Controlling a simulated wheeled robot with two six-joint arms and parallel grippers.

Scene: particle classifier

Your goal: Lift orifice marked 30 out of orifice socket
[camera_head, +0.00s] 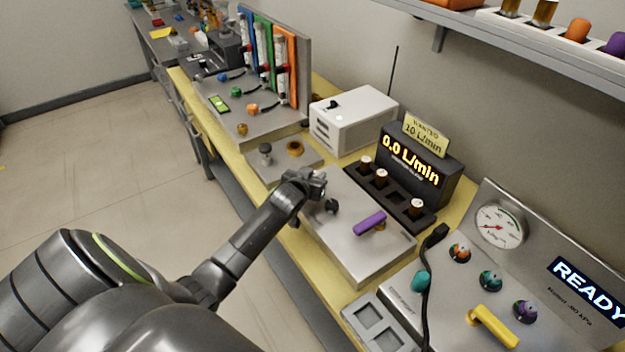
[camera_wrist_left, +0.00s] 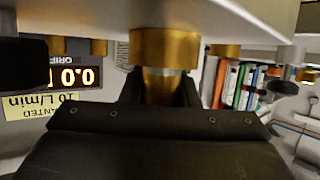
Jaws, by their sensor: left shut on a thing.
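My left gripper (camera_head: 318,187) is at the near left end of the metal box with the purple lever (camera_head: 369,222). In the left wrist view, which is upside down, its dark fingers (camera_wrist_left: 164,88) are shut on a narrow brass orifice (camera_wrist_left: 163,73). A wider brass collar, seemingly the orifice socket (camera_wrist_left: 164,48), sits against the pale plate, and the orifice meets it with no visible gap. The gripper hides the orifice and socket in the head view. I cannot read the number on the orifice. My right gripper is not in view.
A black rack (camera_head: 398,197) behind the box holds several white-topped orifices, with empty slots between them. The display (camera_head: 414,165) above reads 0.0 L/min. A white box (camera_head: 352,120) stands behind, and a panel with a gauge (camera_head: 499,226) is at right.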

